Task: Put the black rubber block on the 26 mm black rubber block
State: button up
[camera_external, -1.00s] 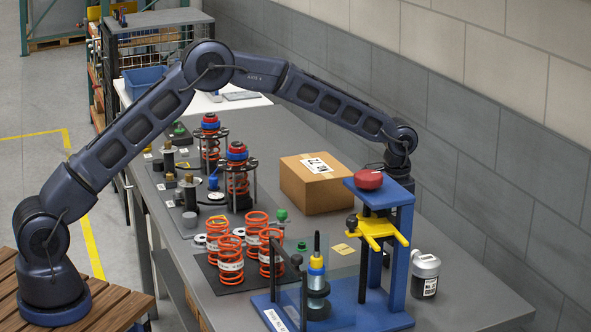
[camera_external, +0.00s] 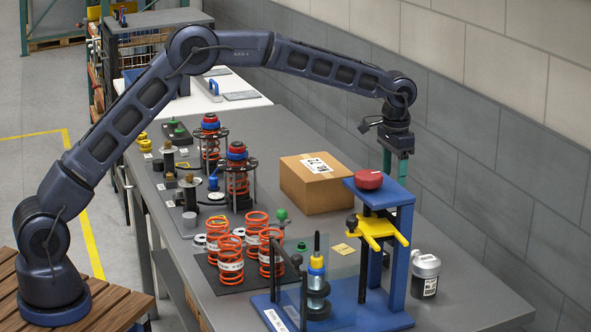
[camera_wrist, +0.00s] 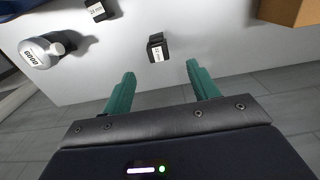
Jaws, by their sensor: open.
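Two small black blocks with white labels lie on the bench in the wrist view. One black block (camera_wrist: 155,41) is near the centre, just beyond and between the fingertips, apart from them. The other black block (camera_wrist: 100,10) is at the top edge, left of it. The labels are small; the upper one seems to read 26 mm, the central one 22 mm. My gripper (camera_wrist: 161,70) has its green fingers apart with nothing between them. In the external view my gripper (camera_external: 396,168) hangs above the bench behind the blue stand; the blocks are hidden there.
The blue stand (camera_external: 404,250) with a red knob (camera_external: 368,180) is in front of my gripper. A cardboard box (camera_external: 316,187) stands left of it, and a grey-white canister (camera_external: 425,274) stands right of the stand. The wall is close behind.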

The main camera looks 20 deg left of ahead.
jog(key=a+r+n+t, duration=0.1)
jog(key=a+r, duration=0.5)
jog(key=a, duration=0.3)
jog(key=a+r+n, duration=0.1)
jog(key=a+r, duration=0.6)
jog(key=a, duration=0.3)
jog(key=s+a+r+n+t, duration=0.1)
jog(key=s+a+r, duration=0.25)
jog(key=a, duration=0.55)
jog(key=s+a+r+n, duration=0.15)
jog(key=s+a, duration=0.25)
jog(key=a, duration=0.5)
jog(key=s+a+r+n+t, duration=0.1)
jog(key=s+a+r, duration=0.3)
jog(key=a, duration=0.5)
jog(key=s+a+f+n, duration=0.1)
jog(key=s+a+f, duration=0.3)
jog(key=s+a, duration=0.5)
jog(key=s+a+f+n+t, duration=0.1)
jog(key=s+a+f, duration=0.3)
jog(key=s+a, duration=0.6)
jog(key=s+n, duration=0.1)
jog(key=s, duration=0.4)
jog(key=shift+s+t, duration=0.15)
jog(key=shift+t, duration=0.15)
